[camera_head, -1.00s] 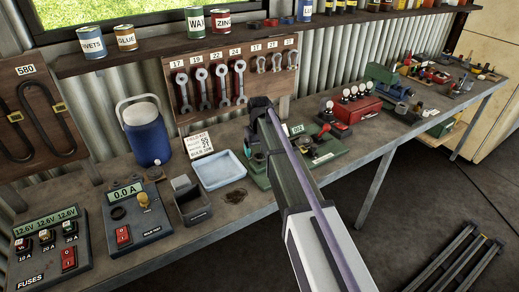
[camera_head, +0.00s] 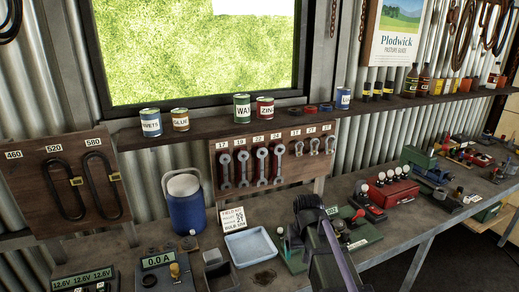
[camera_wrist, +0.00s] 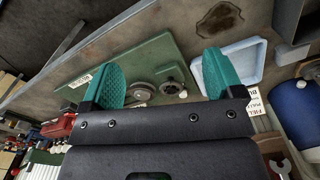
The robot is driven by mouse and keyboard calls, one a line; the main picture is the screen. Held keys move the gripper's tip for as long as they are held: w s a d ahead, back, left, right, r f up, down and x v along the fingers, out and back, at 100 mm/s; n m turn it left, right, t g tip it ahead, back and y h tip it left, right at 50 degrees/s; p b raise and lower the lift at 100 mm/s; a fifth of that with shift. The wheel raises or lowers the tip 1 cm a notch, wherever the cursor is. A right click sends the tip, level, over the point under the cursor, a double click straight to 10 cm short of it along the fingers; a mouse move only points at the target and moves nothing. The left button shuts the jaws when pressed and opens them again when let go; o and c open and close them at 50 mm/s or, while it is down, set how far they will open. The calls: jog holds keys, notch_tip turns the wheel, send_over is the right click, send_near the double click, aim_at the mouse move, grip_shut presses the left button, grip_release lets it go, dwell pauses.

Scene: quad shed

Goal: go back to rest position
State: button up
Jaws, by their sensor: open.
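My gripper (camera_wrist: 160,84) shows in the wrist view with its two teal fingers wide apart and nothing between them. Beyond the fingers lies a green board (camera_wrist: 150,62) with round grey parts on the bench. In the head view my arm reaches in from the bottom over the bench, right of the pale blue tray (camera_head: 250,246); the fingertips are hidden there. The green board (camera_head: 362,232) shows partly behind and beside my arm.
The bench (camera_head: 212,268) also carries a blue jug (camera_head: 186,212), a meter box (camera_head: 160,272) and a red box with bulbs (camera_head: 393,193). A wrench board (camera_head: 262,187) and a shelf with cans (camera_head: 330,115) are on the wall behind.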

jog(key=s+f+b, duration=0.2)
jog(key=s+f, duration=0.1)
jog(key=s, duration=0.9)
jog(key=shift+s+f, duration=0.35)
jog(key=shift+s, duration=0.05)
